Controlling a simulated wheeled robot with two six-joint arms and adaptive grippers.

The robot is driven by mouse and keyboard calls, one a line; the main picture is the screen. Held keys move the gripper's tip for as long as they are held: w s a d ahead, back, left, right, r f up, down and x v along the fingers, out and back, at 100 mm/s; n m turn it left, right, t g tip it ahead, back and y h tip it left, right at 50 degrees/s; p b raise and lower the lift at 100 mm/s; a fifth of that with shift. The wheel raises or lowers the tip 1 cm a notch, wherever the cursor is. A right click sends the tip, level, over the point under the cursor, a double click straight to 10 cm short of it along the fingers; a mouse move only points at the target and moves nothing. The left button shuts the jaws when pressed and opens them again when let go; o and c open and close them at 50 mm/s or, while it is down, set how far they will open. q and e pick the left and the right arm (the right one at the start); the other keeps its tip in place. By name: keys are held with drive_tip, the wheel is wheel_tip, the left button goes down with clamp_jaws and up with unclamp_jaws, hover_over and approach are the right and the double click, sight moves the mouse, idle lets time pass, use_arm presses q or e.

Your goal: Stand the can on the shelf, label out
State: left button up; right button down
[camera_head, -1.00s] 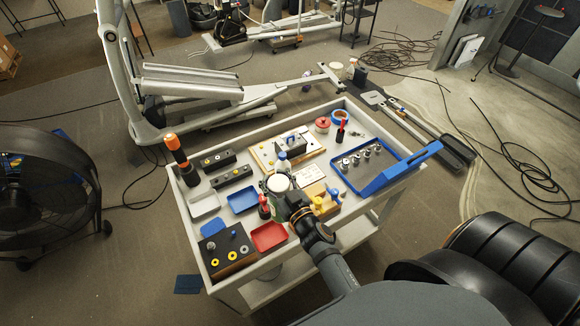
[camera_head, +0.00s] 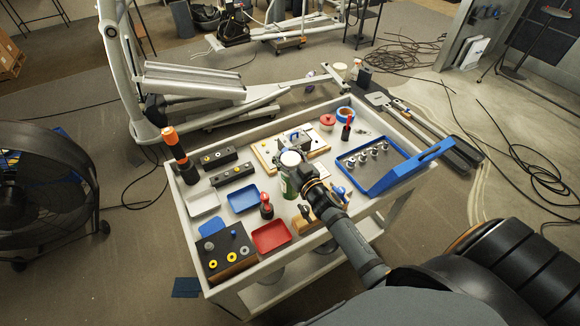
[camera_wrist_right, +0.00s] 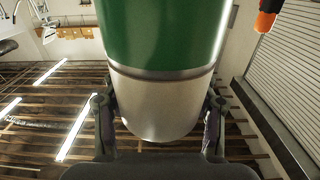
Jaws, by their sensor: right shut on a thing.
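The can has a white top (camera_head: 290,158) and a green side (camera_head: 291,184) in the head view, above the middle of the cart. My right gripper (camera_head: 302,180) is shut on it, and its arm reaches in from the lower right. In the right wrist view the can (camera_wrist_right: 165,40) is green above and pale below with a dark band between. The fingers (camera_wrist_right: 159,108) sit on both sides of its pale end. I cannot read any label. The cart's lower shelf (camera_head: 262,294) shows in part under the tray. My left gripper is not in view.
The cart top (camera_head: 180,232) is crowded: a blue socket tray (camera_head: 400,172), a red tray (camera_head: 271,236), a blue tray (camera_head: 243,198), a grey tray (camera_head: 203,203) and an orange-topped tool (camera_head: 170,136). A fan (camera_head: 40,190) stands left. Cables lie on the right floor.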

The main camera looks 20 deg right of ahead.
use_arm(q)
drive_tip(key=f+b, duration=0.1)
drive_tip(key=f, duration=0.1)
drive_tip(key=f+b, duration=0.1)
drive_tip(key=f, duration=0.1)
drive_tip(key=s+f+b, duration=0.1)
drive_tip(key=b, duration=0.1)
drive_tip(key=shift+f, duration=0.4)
use_arm(e)
wheel_tip(320, 180, down, 8)
drive_tip(key=w+d, duration=0.2)
drive_tip(key=w, duration=0.1)
drive_tip(key=shift+d, duration=0.3)
drive_tip(key=shift+r, duration=0.1)
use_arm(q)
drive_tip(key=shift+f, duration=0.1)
use_arm(e)
drive_tip(key=shift+s, duration=0.1)
drive_tip(key=shift+c, duration=2)
unclamp_jaws()
drive_tip(key=shift+f, duration=0.25)
